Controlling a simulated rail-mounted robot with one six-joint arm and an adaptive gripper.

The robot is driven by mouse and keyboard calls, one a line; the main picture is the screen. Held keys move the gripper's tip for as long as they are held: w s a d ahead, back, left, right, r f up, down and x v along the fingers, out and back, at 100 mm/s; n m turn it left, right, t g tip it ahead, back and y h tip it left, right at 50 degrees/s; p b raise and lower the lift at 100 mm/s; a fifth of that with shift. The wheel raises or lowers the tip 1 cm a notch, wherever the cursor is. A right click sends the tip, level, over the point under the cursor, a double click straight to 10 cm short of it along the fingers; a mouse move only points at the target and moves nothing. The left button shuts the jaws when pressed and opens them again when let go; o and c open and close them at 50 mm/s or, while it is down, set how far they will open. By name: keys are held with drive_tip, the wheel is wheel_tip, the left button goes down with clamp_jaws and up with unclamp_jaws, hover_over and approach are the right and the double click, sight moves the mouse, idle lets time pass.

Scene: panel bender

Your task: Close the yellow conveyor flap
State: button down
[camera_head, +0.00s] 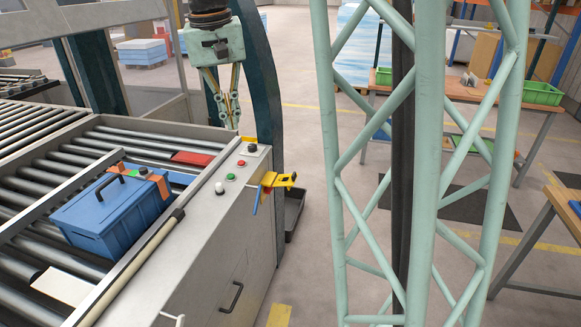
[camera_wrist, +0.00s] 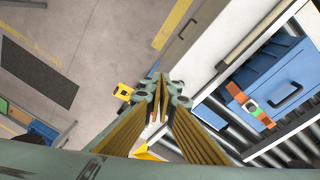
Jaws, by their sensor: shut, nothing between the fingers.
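A yellow piece with a dark hole (camera_head: 280,181) sticks out from the right side of the conveyor housing, with a thin blue part below it. It also shows left of my fingertips in the wrist view (camera_wrist: 123,92). A second yellow part (camera_head: 247,139) shows as a narrow strip at the housing's far corner; in the wrist view a yellow part (camera_wrist: 146,154) is mostly hidden behind my fingers. I cannot tell for certain which is the flap, or its angle. My gripper (camera_head: 231,126) is shut and empty, pointing down near the far corner; contact cannot be told.
A blue box (camera_head: 105,215) with a black handle and orange band sits on the rollers. A red piece (camera_head: 193,158) lies behind it. Buttons (camera_head: 230,177) line the housing top. A dark tray (camera_head: 293,212) is on the floor beside the housing. Open floor lies right of it.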

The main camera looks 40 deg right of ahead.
drive_tip(key=w+d+f+m+p, duration=0.1)
drive_tip(key=w+d+f+p, duration=0.15)
drive_tip(key=w+d, duration=0.45)
drive_tip(key=m+g+p, duration=0.3)
drive_tip(key=m+p, duration=0.1)
drive_tip(key=m, duration=0.1)
hover_over(293, 174)
drive_tip(key=w+a, duration=0.2)
drive_tip(key=w, duration=0.2)
drive_tip(key=w+a+f+x, duration=0.1)
drive_tip(key=w+x, duration=0.1)
drive_tip(key=x, duration=0.8)
drive_tip(key=w+a+x, duration=0.1)
drive_tip(key=w+x, duration=0.1)
drive_tip(key=x, duration=0.8)
drive_tip(key=shift+w+a+f, duration=0.1)
drive_tip(key=shift+f, duration=0.1)
drive_tip(key=shift+f, duration=0.15)
drive_tip(key=shift+x, duration=6.85)
